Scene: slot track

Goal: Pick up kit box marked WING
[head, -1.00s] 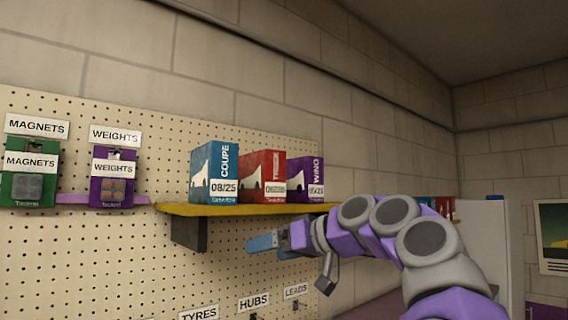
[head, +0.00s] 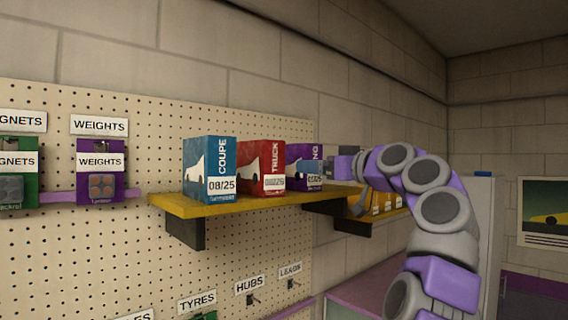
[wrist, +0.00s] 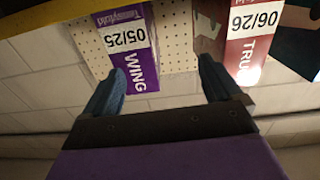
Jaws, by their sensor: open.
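The purple WING kit box (head: 304,167) stands at the right end of the yellow shelf in the head view, its right side partly hidden by my gripper. In the wrist view the WING box (wrist: 126,45) appears upside down, with its label 05/25, at the upper left, near the left fingertip. My gripper (wrist: 158,80) is open, with two blue-grey fingers apart and nothing held between them. In the head view my gripper (head: 340,165) is beside the WING box at its right; whether it touches the box I cannot tell.
The TRUCK box (wrist: 246,40) is near the right finger in the wrist view. Another shelf (head: 358,221) lies behind my arm.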

